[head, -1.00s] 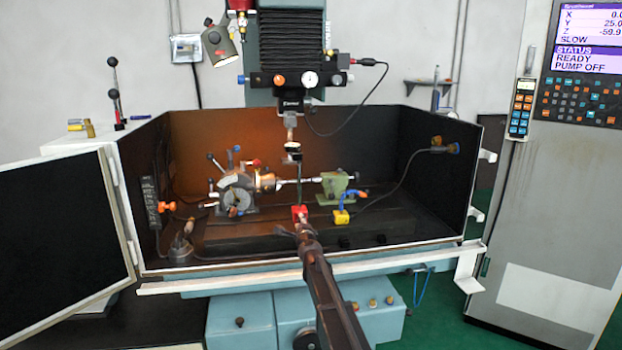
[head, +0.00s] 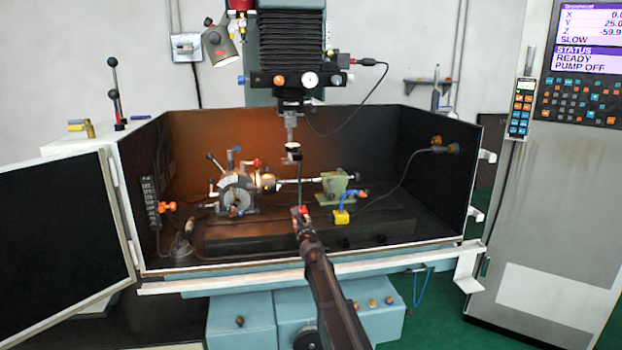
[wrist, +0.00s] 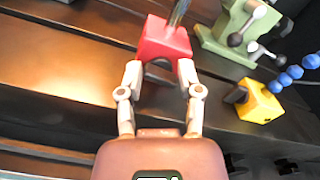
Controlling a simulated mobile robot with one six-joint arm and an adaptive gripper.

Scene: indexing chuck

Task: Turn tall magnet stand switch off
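The tall magnet stand has a red block base (wrist: 165,38) and a thin upright rod (head: 299,180). In the wrist view the base stands on the dark machine table directly ahead of my gripper (wrist: 159,70). My gripper is open, with its two fingers apart. The fingertips overlap the near lower corners of the red base; whether they touch it I cannot tell. In the head view my gripper (head: 301,213) hides much of the red base.
A yellow block with a blue segmented hose (head: 341,216) stands close on the right. A green tailstock (head: 338,186) is behind it. The indexing chuck (head: 238,193) is to the left. Dark enclosure walls (head: 435,170) surround the sides and back; the front is open.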

